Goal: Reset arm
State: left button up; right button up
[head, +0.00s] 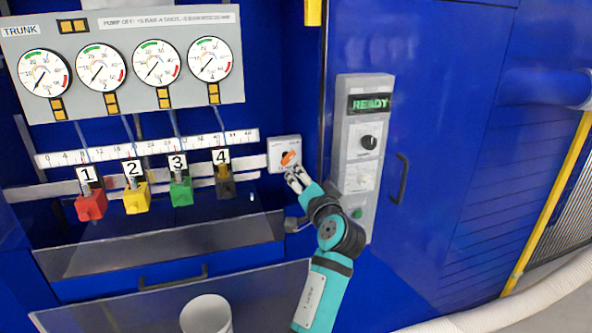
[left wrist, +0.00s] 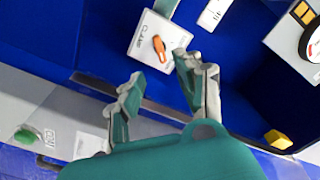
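My left gripper (head: 296,179) is in front of the white switch plate (head: 276,152) with the orange knob (head: 289,158), just below the knob in the head view. In the left wrist view the left gripper (left wrist: 166,74) has its two fingers spread apart with nothing between them. The orange knob (left wrist: 159,48) shows beyond the fingertips on its labelled white plate (left wrist: 150,32). The fingers look apart from the knob. The rest of my left arm reaches down to the bottom edge of the head view. My right gripper is not in view.
A control box (head: 361,150) reading READY stands right of the arm, close to it. Red (head: 90,206), yellow (head: 137,199), green (head: 181,191) and dark (head: 225,187) numbered blocks hang left, below a gauge panel (head: 120,22). A white cylinder (head: 206,315) is at the bottom.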

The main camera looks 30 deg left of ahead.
pick_arm(q)
jog(key=shift+s+d, duration=0.45)
jog(key=shift+d, duration=0.05)
